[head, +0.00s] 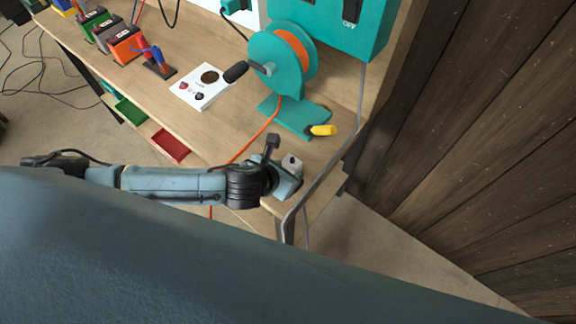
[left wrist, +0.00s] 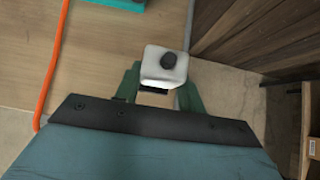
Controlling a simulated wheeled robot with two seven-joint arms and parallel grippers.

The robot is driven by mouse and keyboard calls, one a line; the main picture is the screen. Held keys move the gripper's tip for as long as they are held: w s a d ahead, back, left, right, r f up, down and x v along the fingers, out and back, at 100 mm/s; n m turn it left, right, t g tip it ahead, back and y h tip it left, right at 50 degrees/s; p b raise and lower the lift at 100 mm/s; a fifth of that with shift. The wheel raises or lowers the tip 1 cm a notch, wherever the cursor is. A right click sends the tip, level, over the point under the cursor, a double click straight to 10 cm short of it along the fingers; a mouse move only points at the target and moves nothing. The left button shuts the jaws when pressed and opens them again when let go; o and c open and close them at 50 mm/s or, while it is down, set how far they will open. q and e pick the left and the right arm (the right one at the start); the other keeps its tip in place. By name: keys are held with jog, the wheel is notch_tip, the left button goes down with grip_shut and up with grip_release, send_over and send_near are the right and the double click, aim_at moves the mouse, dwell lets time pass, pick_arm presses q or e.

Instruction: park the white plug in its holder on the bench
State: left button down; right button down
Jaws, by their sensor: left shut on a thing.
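The white plug (head: 291,163) is a small white block with a dark round knob, low in the head view near the bench's front right corner. It shows large in the left wrist view (left wrist: 165,68), between the two green fingers. My left gripper (head: 285,181) is shut on it; it also shows in the left wrist view (left wrist: 160,92). The plug is over or close to the bench (head: 225,130); I cannot tell whether it touches anything below. I cannot make out its holder for certain. My right gripper is not in view.
A teal reel (head: 276,62) with an orange cable (head: 258,134) stands behind my gripper, with a yellow piece (head: 322,130) at its base. A grey cable (head: 335,163) runs down close right of the gripper. A white panel (head: 209,86) lies left. A plank wall (head: 480,130) bounds the right.

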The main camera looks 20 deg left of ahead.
pick_arm(q)
jog(key=shift+f, duration=0.45)
dwell(0.4)
jog(key=shift+p, duration=0.35)
jog(key=shift+p, duration=0.55)
dwell(0.9)
jog(key=shift+f+b, duration=0.55)
jog(key=shift+f, duration=1.1)
jog(key=c, duration=0.8)
grip_release()
jog(key=shift+o, duration=0.2)
